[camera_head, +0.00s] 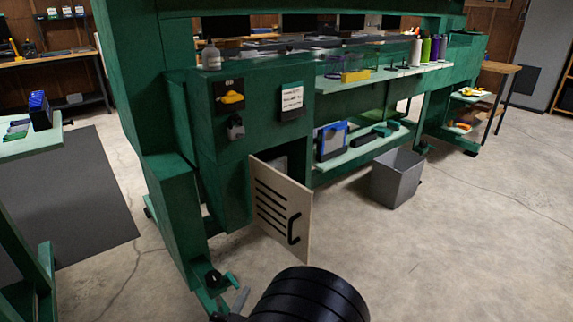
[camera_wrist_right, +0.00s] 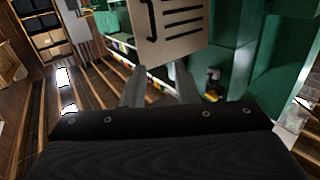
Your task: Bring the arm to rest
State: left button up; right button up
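My right gripper (camera_head: 240,299) is low in the head view, partly hidden by my dark arm. In the right wrist view my right gripper (camera_wrist_right: 160,85) shows two grey fingers spread apart with nothing between them. A beige cabinet door (camera_head: 270,200) with dark slots and a black handle stands open on the green cabinet. The door also shows in the right wrist view (camera_wrist_right: 178,40), beyond the fingertips and apart from them as far as I can see. My left gripper is in neither view.
The green workbench frame (camera_head: 172,220) stands close ahead on the left. A grey bin (camera_head: 398,178) is on the floor below the shelves. A pale shelf (camera_head: 30,142) with blue items is at far left. Concrete floor (camera_head: 450,240) is clear on the right.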

jog(key=w+d+r+g+y, duration=0.3)
jog(key=w+d+r+y, duration=0.1)
jog(key=w+r+y, duration=0.3)
jog(key=s+d+r+g+y, duration=0.1)
jog(key=d+r+g+y, duration=0.2)
jog(key=d, duration=0.5)
jog(key=s+d+f+n+g+h, duration=0.1)
jog(key=s+d+f+g, duration=0.2)
jog(key=s+d, duration=0.65)
jog(key=s+d+f+n+g, duration=0.1)
jog(key=s+d+f+g, duration=0.15)
jog(key=s+d, duration=0.65)
pick_arm(q)
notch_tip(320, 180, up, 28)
jog(key=p, duration=2.8)
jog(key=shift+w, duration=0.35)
pick_arm(e)
jog(key=s+a+r, duration=0.1)
jog(key=r, duration=1.2)
jog(key=s+a+r, duration=0.2)
jog(key=r, duration=1.2)
jog(key=shift+r, duration=0.3)
